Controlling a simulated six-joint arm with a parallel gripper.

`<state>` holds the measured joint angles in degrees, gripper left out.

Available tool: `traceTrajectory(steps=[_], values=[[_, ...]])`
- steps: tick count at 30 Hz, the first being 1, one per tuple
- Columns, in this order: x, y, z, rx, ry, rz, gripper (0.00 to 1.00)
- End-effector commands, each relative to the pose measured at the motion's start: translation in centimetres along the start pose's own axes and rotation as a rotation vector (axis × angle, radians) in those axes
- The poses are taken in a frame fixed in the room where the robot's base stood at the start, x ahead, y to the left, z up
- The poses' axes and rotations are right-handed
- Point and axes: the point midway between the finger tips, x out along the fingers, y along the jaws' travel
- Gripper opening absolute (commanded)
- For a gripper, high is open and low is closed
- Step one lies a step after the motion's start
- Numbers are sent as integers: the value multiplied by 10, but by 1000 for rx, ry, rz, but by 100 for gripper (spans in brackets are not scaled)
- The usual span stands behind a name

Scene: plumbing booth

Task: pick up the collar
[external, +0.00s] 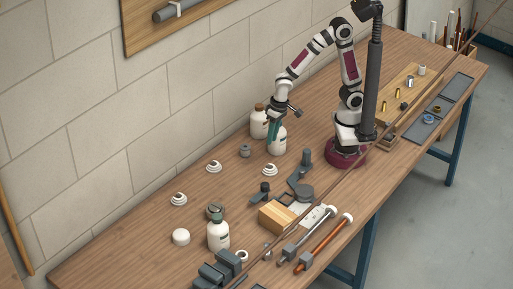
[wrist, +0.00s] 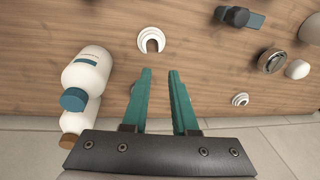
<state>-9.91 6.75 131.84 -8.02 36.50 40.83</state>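My gripper (external: 273,132) hangs low beside the white bottles at the back of the bench. In the wrist view its two teal fingers (wrist: 160,72) stand apart with bare wood between them, so it is open and empty. A white stepped ring (external: 270,170) lies in front of it; it also shows beyond the fingertips in the wrist view (wrist: 151,40). Another white ring (external: 214,167) lies further left, and a third (external: 179,199) beyond that. A small grey round part (external: 245,150) stands left of the gripper. I cannot tell which of these is the collar.
Two white bottles, one with a teal cap (wrist: 74,99) and one with a brown cap (external: 259,106), stand close by the gripper. A wooden block (external: 276,216), a dark grey fixture (external: 301,188) and another bottle (external: 218,235) stand nearer the front. The tiled wall runs along the back.

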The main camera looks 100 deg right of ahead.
Motion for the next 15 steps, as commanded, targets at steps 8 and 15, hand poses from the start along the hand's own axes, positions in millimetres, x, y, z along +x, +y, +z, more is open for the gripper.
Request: traceTrajectory(steps=[8, 15], values=[[74, 2, 2, 0, -5, 6, 26], [111, 2, 11, -3, -6, 7, 26]])
